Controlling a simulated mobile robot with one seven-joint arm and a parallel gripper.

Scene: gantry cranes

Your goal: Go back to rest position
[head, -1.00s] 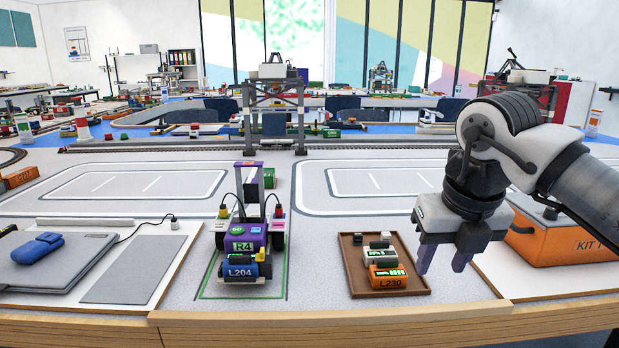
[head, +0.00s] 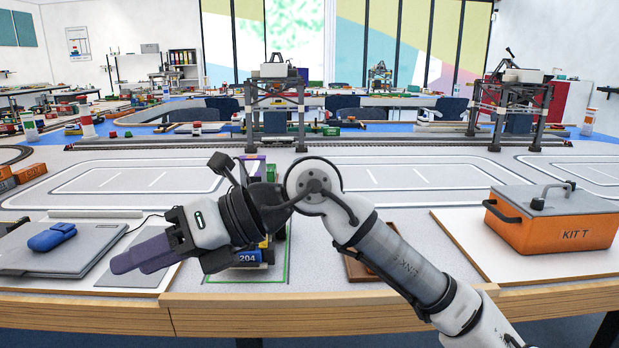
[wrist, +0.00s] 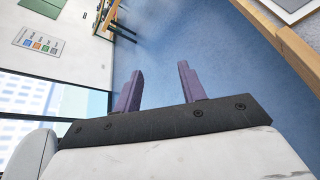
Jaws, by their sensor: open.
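My gripper (head: 140,254) is at the left in the head view, pointing left above the front of the table. In the wrist view its two purple fingers (wrist: 160,88) stand apart with nothing between them. My arm crosses the middle of the head view and covers most of the R4 vehicle. The blue block (head: 250,257) marked 204 shows below my wrist, at the front of that vehicle. The brown tray (head: 358,268) is mostly hidden behind my forearm, and its contents cannot be seen.
A grey laptop (head: 75,258) with a blue pouch (head: 52,237) lies at the left. Gantry cranes (head: 276,105) stand on rails behind. The wrist view shows blue floor and a table edge (wrist: 280,30).

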